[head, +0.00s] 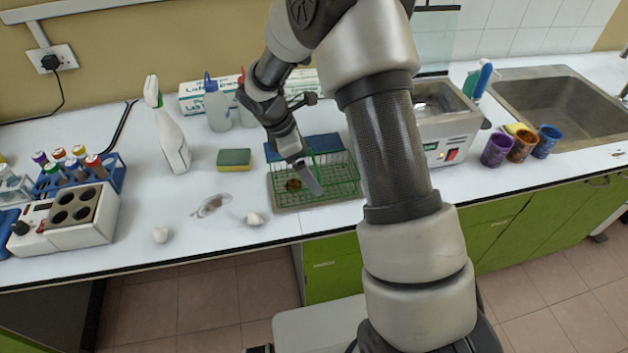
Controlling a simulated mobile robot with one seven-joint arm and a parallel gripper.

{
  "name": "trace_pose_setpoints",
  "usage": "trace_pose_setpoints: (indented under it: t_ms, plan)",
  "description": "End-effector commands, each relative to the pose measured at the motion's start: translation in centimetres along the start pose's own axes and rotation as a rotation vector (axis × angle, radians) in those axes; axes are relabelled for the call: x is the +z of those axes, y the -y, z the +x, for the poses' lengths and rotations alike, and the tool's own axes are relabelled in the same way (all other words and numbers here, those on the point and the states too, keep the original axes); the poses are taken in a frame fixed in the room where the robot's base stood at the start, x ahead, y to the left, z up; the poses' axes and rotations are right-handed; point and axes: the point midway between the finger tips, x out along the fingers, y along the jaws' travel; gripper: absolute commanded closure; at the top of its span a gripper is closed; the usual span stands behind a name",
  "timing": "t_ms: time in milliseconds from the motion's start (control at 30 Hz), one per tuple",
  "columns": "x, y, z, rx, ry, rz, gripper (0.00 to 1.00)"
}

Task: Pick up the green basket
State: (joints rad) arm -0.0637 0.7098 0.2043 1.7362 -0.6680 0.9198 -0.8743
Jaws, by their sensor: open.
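The green basket (338,185) is a wire basket on the white counter, near its front edge and in the middle of the head view. A small brown item (293,184) shows inside it at the left. My gripper (312,182) reaches down over the left-middle part of the basket. It is open, with no object seen between its fingers. The picture is too small to tell whether it touches the wire. My arm passes close to the basket's right end.
Blue sponges (323,143) lie behind the basket, and a green-and-yellow sponge (234,159) to its left. A spray bottle (170,130) stands further left. White crumpled bits (254,219) lie at the front. A grey bath machine (448,122) stands to the right, with coloured cups (521,146) beyond it.

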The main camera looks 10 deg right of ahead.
Motion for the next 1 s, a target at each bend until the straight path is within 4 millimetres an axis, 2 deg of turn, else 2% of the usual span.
trace_pose_setpoints:
  t_ms: [33, 200, 500, 567, 700, 1000]
  plan:
    - [0.0, 0.2, 1.0, -0.006, 0.0, 0.0, 0.0]
    - [-0.1, 0.3, 3.3, -0.004, 0.0, 0.0, 0.0]
    - [-0.1, 0.2, 3.8, -0.001, 0.0, 0.0, 0.0]
    - [-0.1, 0.2, 3.8, -0.001, -0.001, 0.0, 0.08]
    - [-0.1, 0.2, 3.8, -0.001, 0.0, -0.001, 0.32]
    - [0.1, 0.1, 3.3, 0.001, 0.0, 0.001, 0.34]
